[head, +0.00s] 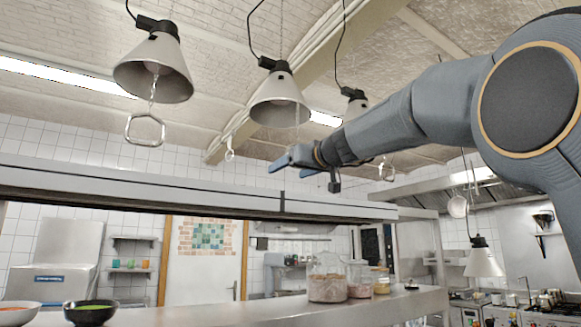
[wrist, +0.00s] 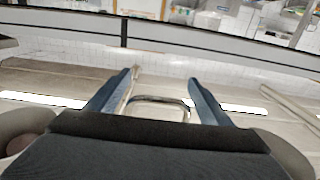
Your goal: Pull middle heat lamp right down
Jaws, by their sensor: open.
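Three heat lamps hang in a row in the head view. The middle heat lamp (head: 280,98) is a pale cone with a dark cap, above and close to my gripper (head: 290,165). The left lamp (head: 155,68) has a hexagonal pull handle (head: 144,143) on a chain. The right lamp (head: 354,104) is partly behind my arm. In the wrist view my gripper (wrist: 162,77) is open, and a metal ring handle (wrist: 160,99) shows between its fingers. The ring's lower part is hidden by the gripper body. I cannot tell whether the fingers touch it.
A long pass shelf (head: 150,190) runs beneath the lamps. A counter (head: 230,312) below holds glass jars (head: 327,280) and bowls (head: 90,311). Other small handles hang at left (head: 230,150) and right (head: 386,171) of my gripper. A lower lamp (head: 483,260) hangs at right.

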